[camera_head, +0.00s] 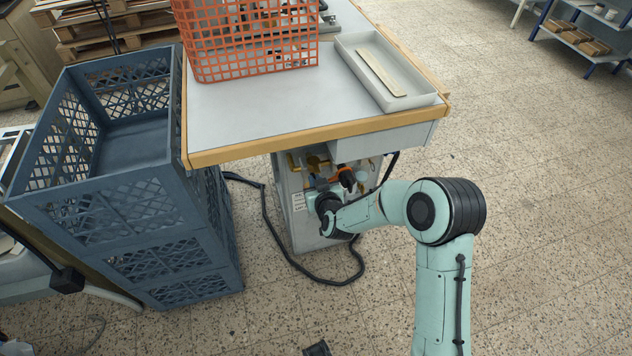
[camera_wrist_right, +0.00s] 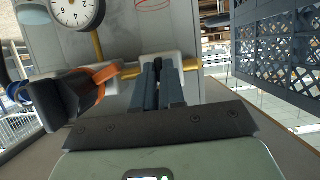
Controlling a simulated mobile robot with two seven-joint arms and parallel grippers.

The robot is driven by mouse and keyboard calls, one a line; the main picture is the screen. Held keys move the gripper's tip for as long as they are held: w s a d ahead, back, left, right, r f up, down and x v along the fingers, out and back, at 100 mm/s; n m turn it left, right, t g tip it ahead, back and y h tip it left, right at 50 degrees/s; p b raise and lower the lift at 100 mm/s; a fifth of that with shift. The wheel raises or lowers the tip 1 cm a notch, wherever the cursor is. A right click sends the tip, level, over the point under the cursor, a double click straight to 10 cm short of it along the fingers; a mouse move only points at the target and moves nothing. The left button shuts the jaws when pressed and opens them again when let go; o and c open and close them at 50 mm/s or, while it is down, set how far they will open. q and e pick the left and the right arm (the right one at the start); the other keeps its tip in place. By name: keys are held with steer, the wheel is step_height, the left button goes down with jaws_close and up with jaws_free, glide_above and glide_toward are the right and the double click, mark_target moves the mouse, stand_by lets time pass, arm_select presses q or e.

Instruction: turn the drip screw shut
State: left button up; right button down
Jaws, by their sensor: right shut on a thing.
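The air unit with brass pipes (camera_head: 316,163) is mounted on the side of the grey cabinet under the table. My right gripper (camera_head: 322,186) reaches it from the front right; its fingertips are hard to make out there. In the right wrist view, my right gripper's two dark fingers (camera_wrist_right: 159,72) are nearly together at a pale block on the brass pipe (camera_wrist_right: 190,64). They are shut on the drip screw, which is mostly hidden between them. An orange handle (camera_wrist_right: 104,74) sits just left of the fingers. My left gripper is not in view.
A round gauge (camera_wrist_right: 76,10) is above left of the fingers in the wrist view. The table edge (camera_head: 300,141) overhangs the cabinet. A black hose (camera_head: 275,235) lies on the floor.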

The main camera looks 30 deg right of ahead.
steer(key=c, duration=1.5)
jaws_free()
steer(key=p+v, duration=0.1)
steer(key=v, duration=1.2)
steer(key=shift+s+a, duration=0.1)
